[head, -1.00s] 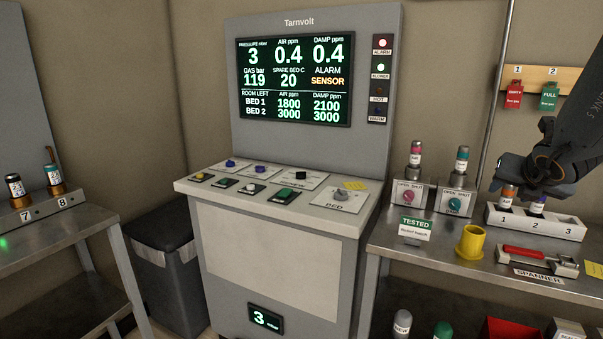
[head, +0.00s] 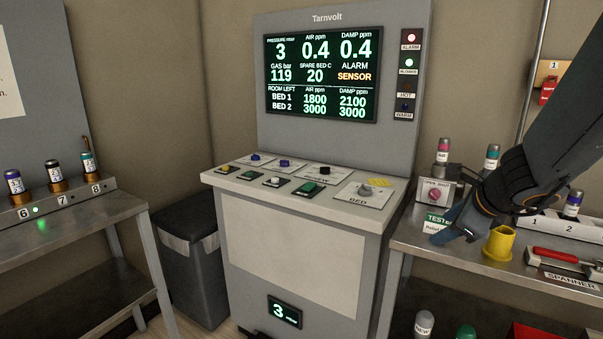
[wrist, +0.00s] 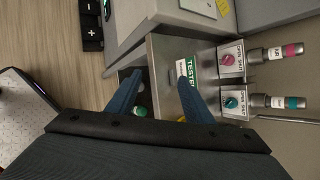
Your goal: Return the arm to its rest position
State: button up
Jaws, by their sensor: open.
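My gripper (head: 456,232) is at the right in the head view, at the end of my dark arm (head: 550,140). It hangs over the left part of the right-hand steel bench, in front of the green TESTED sign (head: 436,217). In the wrist view its two blue fingers stand apart (wrist: 160,80), with nothing between them. The gripper and arm hide part of the white numbered rack (head: 547,226), including slot 1. A purple-topped cell (head: 573,203) stands upright in slot 2.
A yellow cup (head: 499,243) stands close beside my gripper. A red-handled spanner (head: 562,256) lies to its right. Two valve boxes with pink and teal knobs (wrist: 231,102) stand behind.

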jog(key=s+a+f+n+g+y+b, duration=0.1)
jog(key=s+a+f+n+g, duration=0.1)
jog(key=s+a+f+n, duration=0.4)
jog(key=s+a+f+n+g+y, duration=0.1)
jog(key=s+a+f+n+g, duration=0.2)
jog(key=a+n, duration=0.45)
jog(key=s+f+n+g+h+b, duration=0.1)
jog(key=s+f+n+g+h, duration=0.1)
jog(key=s+f+n, duration=0.3)
jog(key=s+n+g, duration=0.1)
jog(key=s+n, duration=0.3)
jog(key=n, duration=0.3)
jog(key=shift+h, duration=0.3)
jog(key=shift+n, duration=0.25)
